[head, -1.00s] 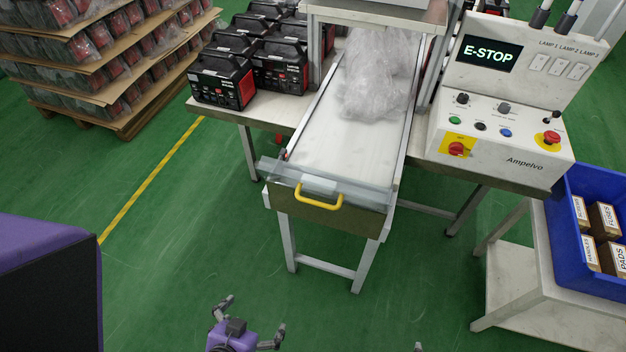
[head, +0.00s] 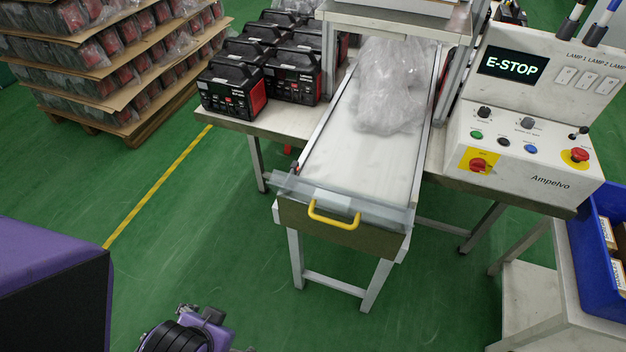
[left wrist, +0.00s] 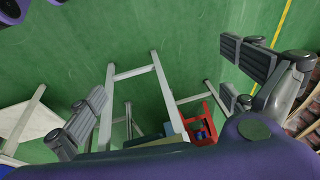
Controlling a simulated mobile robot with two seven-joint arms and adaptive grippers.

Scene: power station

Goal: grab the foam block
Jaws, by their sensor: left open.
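I cannot make out a foam block in either view. My left gripper (left wrist: 165,78) is open in the left wrist view, with its grey ribbed fingers spread wide and nothing between them. Green floor and the white legs of a stand lie beyond the fingers. In the head view only the purple and black wrist of my left arm shows at the bottom edge, in front of the conveyor table; its fingertips are cut off. My right gripper is not in view.
The conveyor table (head: 355,160) has a yellow handle (head: 334,217) and clear plastic wrap (head: 392,90) on top. Black-red power units (head: 234,86) stand left. A control panel (head: 523,150) and blue bin (head: 597,262) are right. A loaded pallet (head: 110,60) stands far left. Floor (head: 200,240) is clear.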

